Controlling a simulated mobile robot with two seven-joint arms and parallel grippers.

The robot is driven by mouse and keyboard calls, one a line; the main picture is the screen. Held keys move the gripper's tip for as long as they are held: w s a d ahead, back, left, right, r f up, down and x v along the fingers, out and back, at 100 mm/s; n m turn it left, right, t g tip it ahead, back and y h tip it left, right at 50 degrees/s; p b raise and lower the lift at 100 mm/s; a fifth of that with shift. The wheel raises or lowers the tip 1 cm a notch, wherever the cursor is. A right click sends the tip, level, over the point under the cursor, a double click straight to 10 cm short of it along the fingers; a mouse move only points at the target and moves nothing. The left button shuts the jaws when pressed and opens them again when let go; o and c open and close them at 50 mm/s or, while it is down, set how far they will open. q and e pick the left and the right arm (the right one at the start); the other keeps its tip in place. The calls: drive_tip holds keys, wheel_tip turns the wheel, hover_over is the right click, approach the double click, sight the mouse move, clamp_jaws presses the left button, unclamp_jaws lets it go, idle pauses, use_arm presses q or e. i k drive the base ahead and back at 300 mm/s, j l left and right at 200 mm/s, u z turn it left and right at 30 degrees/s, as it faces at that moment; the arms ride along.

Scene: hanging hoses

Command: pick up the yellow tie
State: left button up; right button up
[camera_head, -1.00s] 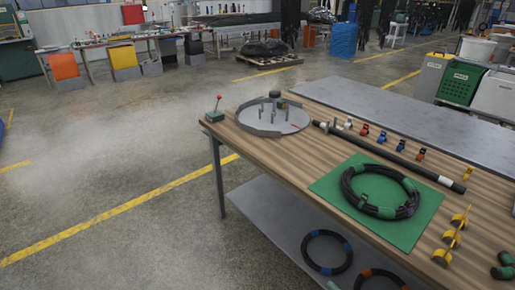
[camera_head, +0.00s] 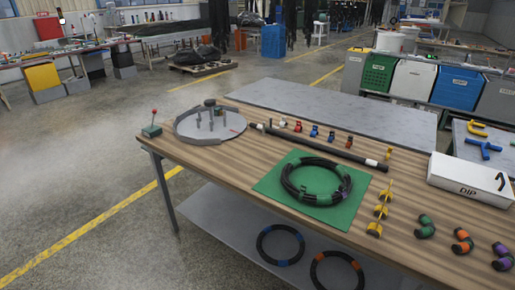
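A row of small coloured ties runs along the far side of the wooden table (camera_head: 225,172). A small yellow-orange piece (camera_head: 389,153) stands at the right end of this row, near the end of a black rod (camera_head: 325,147). Before it in the row are a red tie (camera_head: 298,126), a blue tie (camera_head: 314,130) and others. Larger yellow clip-like pieces (camera_head: 380,210) stand in a line right of the green mat. I cannot tell for certain which yellow thing is the tie. Neither of my grippers is in view.
A coiled black hose (camera_head: 290,184) lies on the green mat (camera_head: 318,212). A round grey fixture (camera_head: 210,125) and a red-knobbed lever box (camera_head: 152,131) stand at the left. A white DIP box (camera_head: 468,178) and short hose pieces (camera_head: 425,227) are at the right. More hoses (camera_head: 281,262) lie on the shelf below.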

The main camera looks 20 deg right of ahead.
sight(389, 150)
drive_tip(key=z, duration=1.5)
